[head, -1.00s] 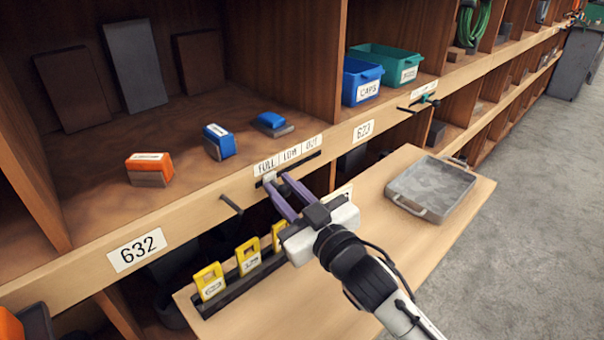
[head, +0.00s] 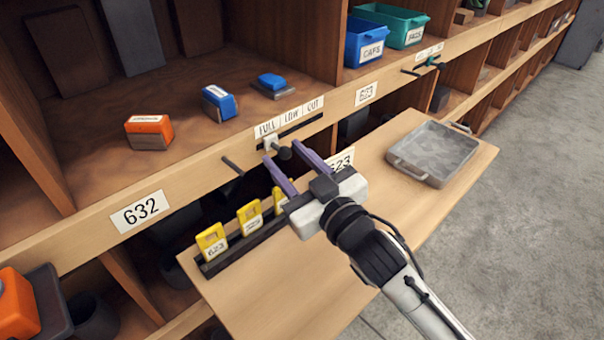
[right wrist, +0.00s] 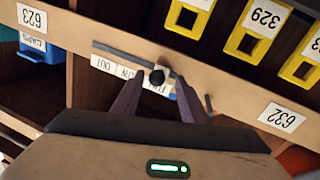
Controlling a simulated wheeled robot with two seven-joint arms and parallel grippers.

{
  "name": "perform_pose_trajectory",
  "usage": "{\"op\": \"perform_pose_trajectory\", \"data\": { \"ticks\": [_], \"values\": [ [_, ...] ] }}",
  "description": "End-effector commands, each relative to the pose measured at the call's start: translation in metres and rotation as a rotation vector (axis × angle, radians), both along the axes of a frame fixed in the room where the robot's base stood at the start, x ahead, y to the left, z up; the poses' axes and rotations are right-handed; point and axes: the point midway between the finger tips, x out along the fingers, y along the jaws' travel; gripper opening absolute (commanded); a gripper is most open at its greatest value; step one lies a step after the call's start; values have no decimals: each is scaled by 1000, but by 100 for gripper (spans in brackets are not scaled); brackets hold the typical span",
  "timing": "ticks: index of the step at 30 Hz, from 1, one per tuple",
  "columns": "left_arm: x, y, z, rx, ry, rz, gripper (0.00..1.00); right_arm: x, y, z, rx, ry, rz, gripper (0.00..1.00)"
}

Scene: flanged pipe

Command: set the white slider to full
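The white slider (head: 270,144) sits in a dark slot on the shelf edge, below the FULL label (head: 267,128), at the slot's left end in the head view. A dark knob (head: 284,153) shows beside it. In the right wrist view, which is upside down, the white slider (right wrist: 170,79) and dark knob (right wrist: 157,77) lie between the fingertips. My right gripper (head: 284,150) is open, its purple fingers spread and apart from the slider. It also shows in the right wrist view (right wrist: 156,95). My left gripper is not in view.
A dark peg (head: 232,166) sticks out of the shelf edge left of the slider. Yellow tags (head: 249,217) stand in a rack below on a wooden board (head: 290,285). A grey tray (head: 434,151) lies at the board's right. Orange and blue blocks sit on the shelf above.

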Motion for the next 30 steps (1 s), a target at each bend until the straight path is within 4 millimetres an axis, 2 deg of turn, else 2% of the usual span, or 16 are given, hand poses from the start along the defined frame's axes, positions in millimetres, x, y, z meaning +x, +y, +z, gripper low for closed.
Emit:
{"op": "perform_pose_trajectory", "data": {
  "ticks": [6, 12, 17, 30],
  "values": [
    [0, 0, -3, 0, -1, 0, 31, -39, -25, -2, 0, 3, 2, 40],
    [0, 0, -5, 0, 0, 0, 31, -62, -40, -1, 1, 2, 2, 40],
    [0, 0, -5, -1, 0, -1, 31, -68, -43, 0, 1, 1, 3, 40],
    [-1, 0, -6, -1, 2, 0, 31, -67, -43, 0, 1, 1, 3, 40]
  ]
}}
